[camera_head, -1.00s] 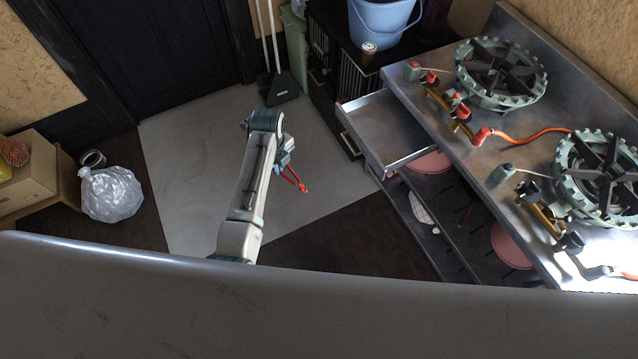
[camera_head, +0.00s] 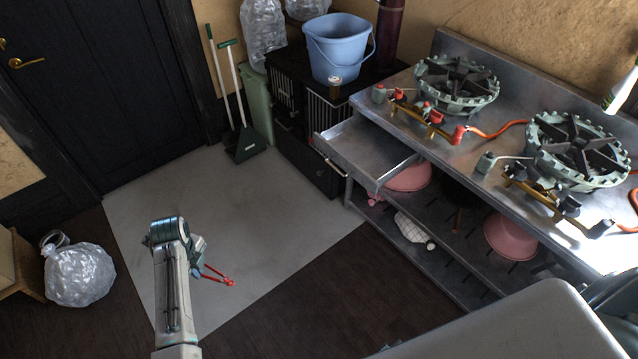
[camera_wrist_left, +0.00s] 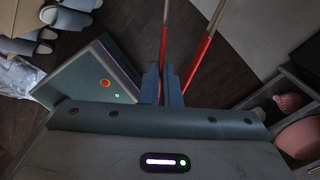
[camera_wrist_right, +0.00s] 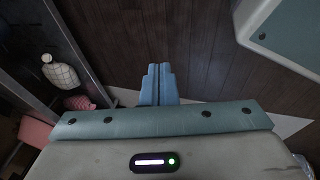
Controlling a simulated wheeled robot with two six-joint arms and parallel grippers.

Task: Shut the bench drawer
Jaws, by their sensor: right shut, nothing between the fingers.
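The bench drawer (camera_head: 376,160) is a shallow metal tray. It stands out from under the left end of the steel bench's top (camera_head: 440,135), and its inside is empty where it shows. A handle (camera_head: 336,170) is on its front. My left gripper (camera_head: 204,273) is low and left of the drawer, well apart from it. It appears shut on a thin red two-pronged tool (camera_head: 220,280), which also shows as red rods in the left wrist view (camera_wrist_left: 199,62). My right gripper (camera_wrist_right: 157,84) is shut and empty over the dark floor; it is outside the head view.
Two burners (camera_head: 456,85) with orange hoses stand on the bench. A black cabinet with a blue bucket (camera_head: 338,48) stands behind the drawer. A plastic bag (camera_head: 78,275) lies left. The floor before the drawer is clear.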

